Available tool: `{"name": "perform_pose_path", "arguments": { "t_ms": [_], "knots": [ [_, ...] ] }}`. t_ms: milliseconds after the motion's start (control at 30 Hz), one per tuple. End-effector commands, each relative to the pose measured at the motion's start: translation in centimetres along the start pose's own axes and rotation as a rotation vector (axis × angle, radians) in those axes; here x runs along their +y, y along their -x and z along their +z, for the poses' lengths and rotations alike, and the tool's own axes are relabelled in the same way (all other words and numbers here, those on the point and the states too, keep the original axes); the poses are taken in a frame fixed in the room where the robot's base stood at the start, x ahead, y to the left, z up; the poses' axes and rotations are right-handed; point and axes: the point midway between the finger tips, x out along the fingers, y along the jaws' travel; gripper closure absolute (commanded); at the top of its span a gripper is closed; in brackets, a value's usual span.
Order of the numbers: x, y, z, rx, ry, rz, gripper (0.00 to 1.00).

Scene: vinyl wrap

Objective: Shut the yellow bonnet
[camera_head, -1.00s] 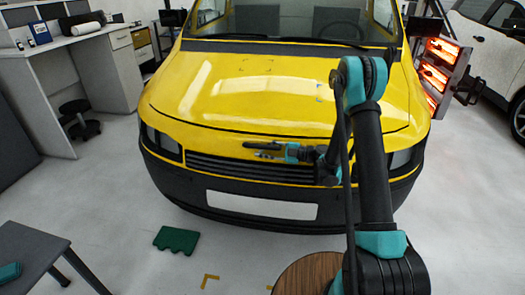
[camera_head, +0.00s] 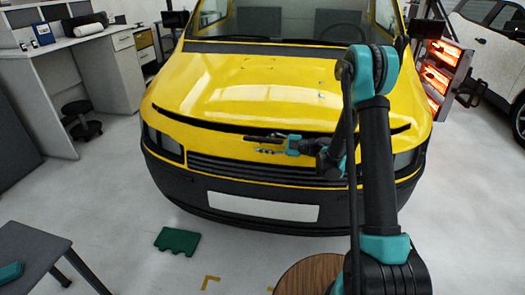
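The yellow bonnet (camera_head: 245,92) is slightly raised on the yellow van. A dark gap (camera_head: 215,126) runs along its front edge, above the grille. My gripper (camera_head: 262,144) is in front of the bonnet's front edge, near the middle, pointing left. Its two fingers look spread apart, with nothing visible between them. The upper finger lies close to the gap; I cannot tell whether it touches the bonnet. My arm hides the right part of the front edge.
The van's bumper and blank white plate (camera_head: 262,206) are below my gripper. A round wooden top (camera_head: 312,275) stands at the bottom. A green piece (camera_head: 177,240) lies on the floor. A lit heater panel (camera_head: 434,75) stands at right.

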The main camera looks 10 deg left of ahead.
Motion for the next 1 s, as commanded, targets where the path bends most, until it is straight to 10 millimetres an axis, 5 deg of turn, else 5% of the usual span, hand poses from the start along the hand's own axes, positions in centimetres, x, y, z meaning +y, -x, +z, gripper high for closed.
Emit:
{"name": "perform_pose_path", "arguments": {
  "t_ms": [400, 1000],
  "knots": [
    [4.0, 0.1, -3.2, -0.003, -0.001, 0.003, 0.61],
    [4.4, 1.0, -3.4, -0.005, -0.001, 0.005, 0.61]
  ]
}}
